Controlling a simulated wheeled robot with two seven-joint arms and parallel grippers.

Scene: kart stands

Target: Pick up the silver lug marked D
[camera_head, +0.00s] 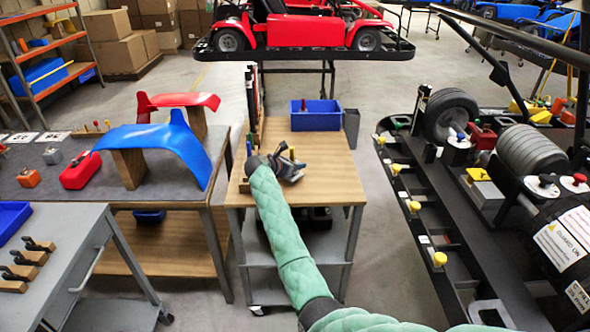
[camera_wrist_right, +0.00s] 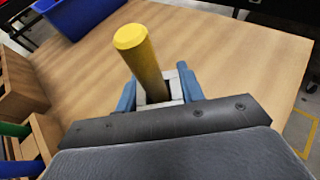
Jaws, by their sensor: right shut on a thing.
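My right gripper (camera_head: 289,166) is over the wooden top of the middle cart. In the right wrist view, its blue fingertips (camera_wrist_right: 157,92) are shut on a silver block with a yellow post (camera_wrist_right: 143,60) rising from it. Only part of the silver block shows between the fingers. No letter D can be read on it, and I cannot tell whether it touches the wood. My left gripper is not in view.
A blue bin (camera_head: 316,118) stands at the back of the wooden cart top (camera_head: 335,180). Blue (camera_head: 165,140) and red (camera_head: 178,101) fenders stand on the left bench. A black kart frame (camera_head: 420,225) with tyres fills the right. The cart top's right side is clear.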

